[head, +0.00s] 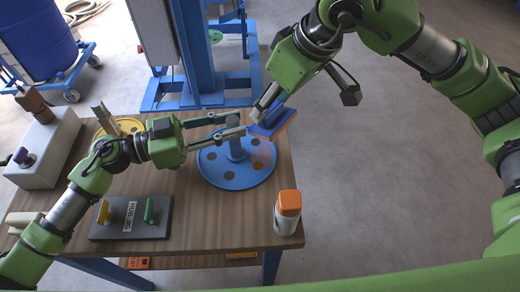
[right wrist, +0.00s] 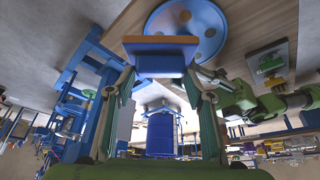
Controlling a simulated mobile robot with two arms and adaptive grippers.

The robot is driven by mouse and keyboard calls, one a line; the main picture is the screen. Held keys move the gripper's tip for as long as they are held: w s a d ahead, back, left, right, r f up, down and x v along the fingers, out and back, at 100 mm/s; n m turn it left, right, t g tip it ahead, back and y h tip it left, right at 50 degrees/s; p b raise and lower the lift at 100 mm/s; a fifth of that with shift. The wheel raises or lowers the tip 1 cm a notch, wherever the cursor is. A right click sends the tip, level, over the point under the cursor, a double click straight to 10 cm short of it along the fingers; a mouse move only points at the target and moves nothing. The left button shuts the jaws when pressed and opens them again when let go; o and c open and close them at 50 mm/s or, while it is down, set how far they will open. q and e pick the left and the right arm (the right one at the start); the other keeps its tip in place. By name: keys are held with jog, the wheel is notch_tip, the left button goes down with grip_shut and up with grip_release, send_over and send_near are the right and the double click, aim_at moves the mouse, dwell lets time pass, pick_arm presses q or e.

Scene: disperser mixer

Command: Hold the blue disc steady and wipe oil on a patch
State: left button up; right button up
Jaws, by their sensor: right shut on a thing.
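The blue disc (head: 213,172) lies on the table, with brown round spots on its face and a short upright post (head: 236,150) at its middle. It also shows at the top of the right wrist view (right wrist: 207,20). My left gripper (head: 240,124) is over the disc at the post, its two fingers apart; they hide the post's top, and contact is unclear. My right gripper (head: 264,105) is shut on a blue and orange pad (head: 274,126), held at the disc's upper right edge. The pad (right wrist: 160,60) also shows in the right wrist view. Whether it touches the disc is unclear.
A white bottle with an orange cap (head: 288,212) stands at the table's right corner. A dark panel with yellow and green knobs (head: 130,230) lies front left. A yellow disc (head: 130,124) is behind my left arm. A blue machine column (head: 193,45) rises behind the table.

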pick_arm(q)
jog(key=shift+w+r+p, duration=0.1)
jog(key=shift+r+p, duration=0.4)
jog(key=shift+r, duration=0.2)
pick_arm(e)
jog(key=shift+s+a+r, duration=0.15)
jog(key=shift+s+r, duration=0.15)
jog(key=shift+r, duration=0.2)
pick_arm(q)
jog(key=o, duration=0.7)
pick_arm(e)
jog(key=shift+a+f, duration=0.1)
pick_arm(q)
jog(key=v, duration=1.2)
jog(key=shift+f, duration=0.2)
pick_arm(e)
jog(key=shift+w, duration=0.1)
pick_arm(q)
jog(key=shift+a, duration=0.1)
pick_arm(e)
jog(key=shift+d, duration=0.2)
